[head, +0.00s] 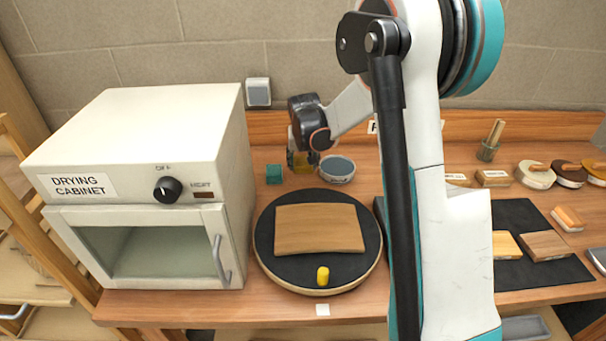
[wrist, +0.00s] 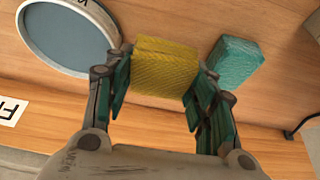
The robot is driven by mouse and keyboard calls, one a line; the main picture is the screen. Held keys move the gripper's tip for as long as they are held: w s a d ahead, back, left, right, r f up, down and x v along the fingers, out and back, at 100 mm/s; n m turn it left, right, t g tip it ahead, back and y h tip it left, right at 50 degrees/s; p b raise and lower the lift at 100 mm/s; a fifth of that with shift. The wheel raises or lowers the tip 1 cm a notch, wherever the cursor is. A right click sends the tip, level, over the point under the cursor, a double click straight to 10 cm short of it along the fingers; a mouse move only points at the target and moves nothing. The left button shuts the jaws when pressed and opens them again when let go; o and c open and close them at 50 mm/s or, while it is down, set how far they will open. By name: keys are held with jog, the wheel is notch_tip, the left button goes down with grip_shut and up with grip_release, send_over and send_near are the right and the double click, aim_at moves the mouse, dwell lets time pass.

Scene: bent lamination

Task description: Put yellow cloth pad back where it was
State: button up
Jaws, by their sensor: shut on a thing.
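My gripper (wrist: 161,78) is shut on the yellow cloth pad (wrist: 166,65), a textured yellow block held between its two fingers. In the head view my gripper (head: 301,155) is at the back of the bench, and the pad is mostly hidden there by the fingers. The pad is between a teal block (wrist: 235,63) and a round dish with a grey-blue inside (wrist: 68,35). The teal block (head: 274,174) and the dish (head: 337,168) also show in the head view. I cannot tell whether the pad touches the bench.
A round black turntable (head: 268,246) in front carries a curved wooden board (head: 320,229) and a small yellow cylinder (head: 323,275). A white drying cabinet (head: 148,187) stands at the left, its door closed. A black mat (head: 515,215) with wooden blocks lies at the right.

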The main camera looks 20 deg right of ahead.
aim_at(303, 171)
jog(key=shift+f+b, duration=0.6)
jog(key=shift+f, duration=1.55)
jog(key=shift+f, duration=0.15)
jog(key=o, duration=0.8)
